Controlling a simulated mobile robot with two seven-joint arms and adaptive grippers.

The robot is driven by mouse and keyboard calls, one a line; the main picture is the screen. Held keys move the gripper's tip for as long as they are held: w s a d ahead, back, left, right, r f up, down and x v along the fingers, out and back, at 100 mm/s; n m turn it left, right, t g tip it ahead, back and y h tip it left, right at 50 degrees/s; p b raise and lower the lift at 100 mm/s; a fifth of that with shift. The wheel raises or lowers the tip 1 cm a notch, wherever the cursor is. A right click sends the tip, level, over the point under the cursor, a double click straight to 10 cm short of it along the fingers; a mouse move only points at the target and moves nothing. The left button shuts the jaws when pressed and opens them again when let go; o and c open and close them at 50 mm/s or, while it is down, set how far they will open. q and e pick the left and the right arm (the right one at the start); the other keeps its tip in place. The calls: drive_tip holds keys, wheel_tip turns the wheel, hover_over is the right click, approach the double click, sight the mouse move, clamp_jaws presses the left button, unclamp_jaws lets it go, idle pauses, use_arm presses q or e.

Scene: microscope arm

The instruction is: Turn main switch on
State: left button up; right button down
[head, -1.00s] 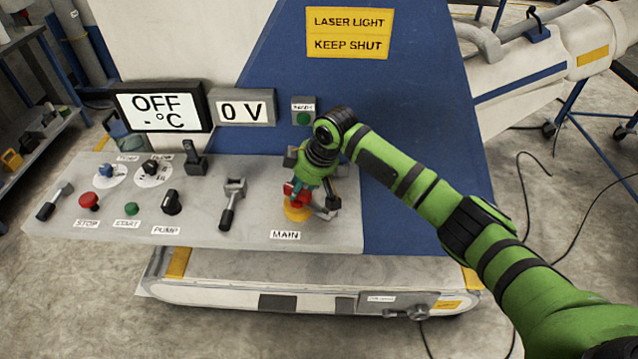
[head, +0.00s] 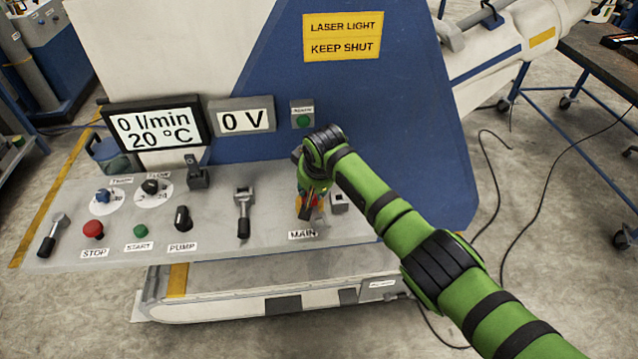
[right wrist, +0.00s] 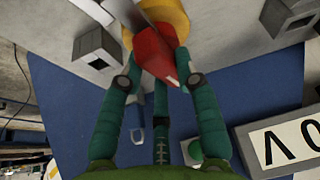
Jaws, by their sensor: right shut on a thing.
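The main switch is a red handle (right wrist: 160,55) on a yellow round base (right wrist: 172,14), above the MAIN label (head: 302,235) on the grey console. My right gripper (head: 313,196) reaches down over it and hides most of it in the head view. In the right wrist view its teal fingers (right wrist: 158,82) sit on both sides of the red handle and are shut on it. The large display (head: 157,129) reads 0 l/min and 20 °C. My left gripper is in no view.
Left of the switch, the console holds a lever (head: 243,213), a PUMP knob (head: 182,218), a green START button (head: 140,230) and a red STOP button (head: 94,229). A small grey box (head: 339,201) stands close to the right. A 0 V display (head: 243,116) is behind.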

sight(314, 214)
drive_tip(key=shift+s+a+r+m+h, duration=0.1)
drive_tip(key=shift+m+h, duration=0.2)
drive_tip(key=shift+m, duration=0.3)
drive_tip(key=shift+m+p, duration=0.4)
drive_tip(key=shift+m, duration=0.1)
drive_tip(key=shift+t, duration=0.3)
drive_tip(key=c, duration=0.9)
unclamp_jaws()
drive_tip(key=v, duration=1.2)
drive_tip(key=shift+a, duration=0.15)
